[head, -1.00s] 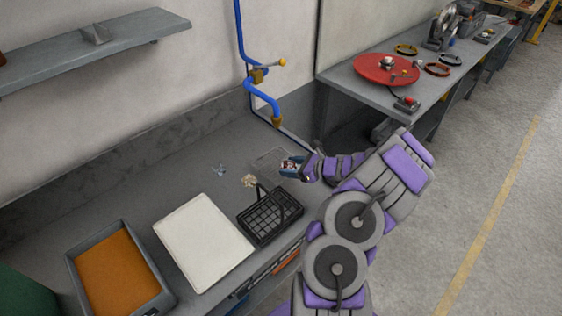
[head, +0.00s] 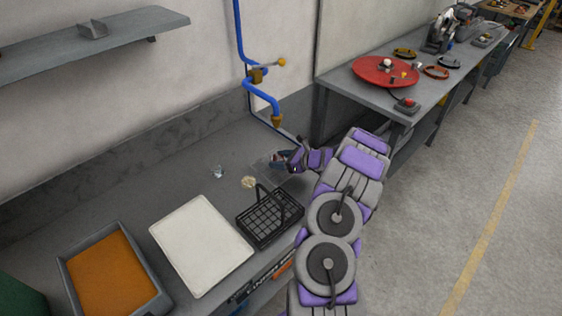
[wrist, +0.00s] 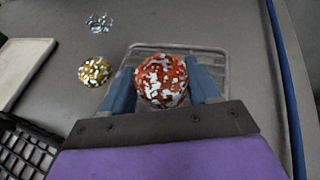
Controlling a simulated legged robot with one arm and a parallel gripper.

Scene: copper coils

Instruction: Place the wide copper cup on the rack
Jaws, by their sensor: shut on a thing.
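A shiny reddish copper cup (wrist: 161,80) sits between the blue fingers of my gripper (wrist: 162,88) in the wrist view. My gripper is shut on it. The wire rack (wrist: 212,60) shows behind and around the cup in that view, and the cup overlaps its middle. I cannot tell whether the cup touches the rack or is above it. In the head view my gripper (head: 283,160) is over the rack (head: 261,163) at the right part of the counter, and the cup is mostly hidden there.
A gold-coloured piece (wrist: 95,71) and a clear or silvery piece (wrist: 99,22) stand left of the rack. A black basket with a raised handle (head: 270,218) is in front of it. A white board (head: 201,245) and an orange-filled tray (head: 112,278) lie further left. A tap (head: 276,120) hangs behind.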

